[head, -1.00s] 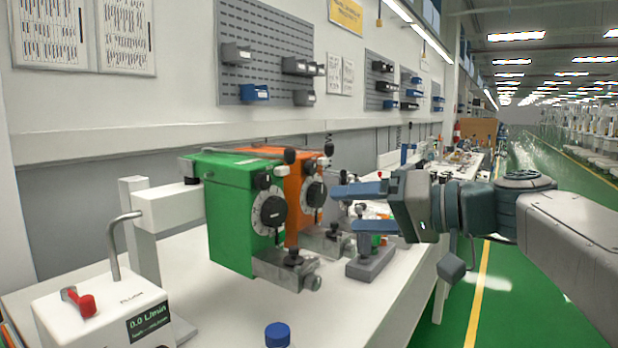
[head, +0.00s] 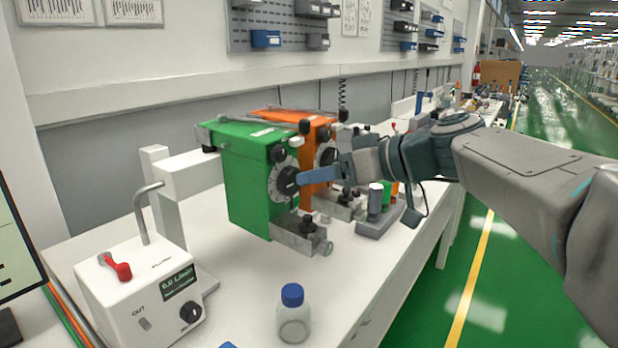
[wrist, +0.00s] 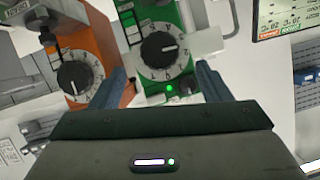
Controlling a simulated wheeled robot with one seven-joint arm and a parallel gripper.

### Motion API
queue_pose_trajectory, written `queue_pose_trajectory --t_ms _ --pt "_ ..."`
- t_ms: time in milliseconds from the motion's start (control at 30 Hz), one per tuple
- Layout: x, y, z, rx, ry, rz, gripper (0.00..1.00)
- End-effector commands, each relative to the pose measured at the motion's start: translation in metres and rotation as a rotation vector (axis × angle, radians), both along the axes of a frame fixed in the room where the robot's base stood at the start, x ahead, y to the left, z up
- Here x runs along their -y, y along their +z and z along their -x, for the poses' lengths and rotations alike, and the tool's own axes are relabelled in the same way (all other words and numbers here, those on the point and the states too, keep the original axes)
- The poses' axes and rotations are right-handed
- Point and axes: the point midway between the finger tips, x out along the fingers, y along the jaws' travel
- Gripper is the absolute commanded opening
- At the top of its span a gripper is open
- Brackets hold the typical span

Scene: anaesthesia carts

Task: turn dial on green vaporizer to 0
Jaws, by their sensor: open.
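The green vaporizer (head: 245,185) stands on the white bench, mounted on a white bracket. Its black dial (head: 287,181) with a pale numbered ring faces right in the head view. In the wrist view the green vaporizer's dial (wrist: 159,50) lies ahead and between the fingers, with a lit green spot below it. My gripper (wrist: 168,84) is open and empty, one blue finger on each side. In the head view a blue finger (head: 318,176) is close to the dial; contact cannot be told. The pointer's exact number is too small to read.
An orange vaporizer (head: 318,143) stands right behind the green one; its dial (wrist: 75,80) is near my left finger in the wrist view. A white flow box (head: 140,300), a blue-capped bottle (head: 293,315) and a grey stand (head: 380,220) are on the bench.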

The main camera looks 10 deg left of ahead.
Motion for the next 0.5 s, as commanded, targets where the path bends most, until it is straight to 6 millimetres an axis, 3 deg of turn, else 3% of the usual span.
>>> queue_pose_trajectory --t_ms 200,500 --pt "-0.033 -0.014 -0.010 -0.002 0.002 -0.001 0.70" --pt "-0.047 -0.019 -0.015 0.000 -0.001 -0.001 0.70"
